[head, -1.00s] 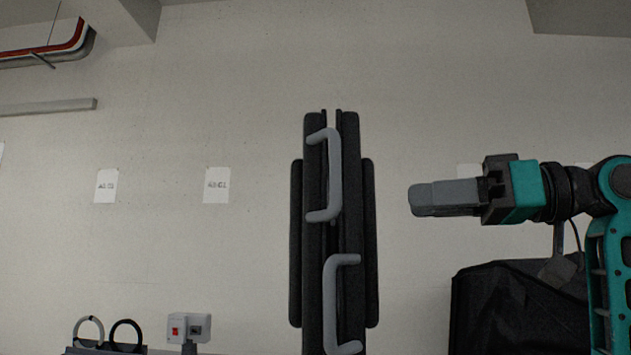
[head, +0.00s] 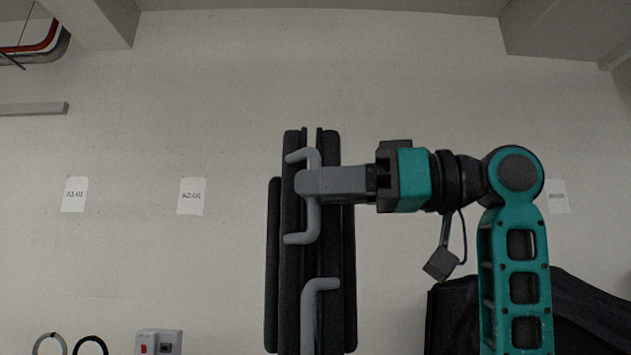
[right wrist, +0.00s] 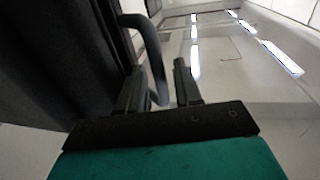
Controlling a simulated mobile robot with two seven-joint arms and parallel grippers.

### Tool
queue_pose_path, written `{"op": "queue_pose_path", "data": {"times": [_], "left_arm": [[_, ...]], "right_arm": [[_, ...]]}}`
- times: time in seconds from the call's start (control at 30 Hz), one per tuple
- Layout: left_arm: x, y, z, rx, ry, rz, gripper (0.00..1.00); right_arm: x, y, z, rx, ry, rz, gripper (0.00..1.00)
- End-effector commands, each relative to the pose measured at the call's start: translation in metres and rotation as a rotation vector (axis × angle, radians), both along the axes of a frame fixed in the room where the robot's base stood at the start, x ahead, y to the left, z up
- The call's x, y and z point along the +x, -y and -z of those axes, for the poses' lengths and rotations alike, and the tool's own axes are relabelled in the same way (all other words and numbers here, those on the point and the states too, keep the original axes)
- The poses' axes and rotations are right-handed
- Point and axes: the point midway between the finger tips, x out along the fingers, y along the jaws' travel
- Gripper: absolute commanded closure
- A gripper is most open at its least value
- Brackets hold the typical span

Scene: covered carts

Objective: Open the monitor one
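The monitor (head: 287,265) is a tall black unit of narrow upright panels seen edge-on, with a thin gap between the middle panels. It has an upper grey C-shaped handle (head: 313,220) and a lower grey handle (head: 309,310). My right gripper (head: 308,181) reaches in from the right, its fingers over the upper handle. In the right wrist view a grey handle (right wrist: 152,50) passes between the fingers of my right gripper (right wrist: 160,88), which stand apart; a gap shows beside the right finger. My left gripper is not in view.
A black covered cart (head: 455,315) stands at lower right, below my right arm. A small box with a red switch (head: 158,342) is at lower left. The space left of the monitor looks clear.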

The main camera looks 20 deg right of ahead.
Motion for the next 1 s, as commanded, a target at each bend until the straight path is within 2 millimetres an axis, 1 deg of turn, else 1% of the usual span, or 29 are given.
{"op": "queue_pose_path", "data": {"times": [0.03,0.17,0.43,0.7,0.8,1.0], "left_arm": [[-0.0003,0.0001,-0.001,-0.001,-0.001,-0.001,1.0],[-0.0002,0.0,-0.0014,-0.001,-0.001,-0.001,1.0],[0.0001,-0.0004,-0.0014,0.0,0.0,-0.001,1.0],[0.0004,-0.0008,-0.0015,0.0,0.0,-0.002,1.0],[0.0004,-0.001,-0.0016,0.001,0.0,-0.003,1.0],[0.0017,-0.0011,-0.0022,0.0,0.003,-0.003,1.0]], "right_arm": [[0.0021,-0.0045,-0.0004,0.0,-0.001,-0.002,0.66],[0.005,-0.0097,-0.0003,0.001,0.0,0.0,0.66],[0.0054,-0.0105,0.0,0.001,0.0,0.001,0.66],[0.0053,-0.0102,0.0,0.001,0.0,0.001,0.92],[0.0053,-0.0102,0.0,0.001,0.0,0.001,1.0],[0.0053,-0.0101,-0.0001,0.001,0.0,0.001,1.0]]}}
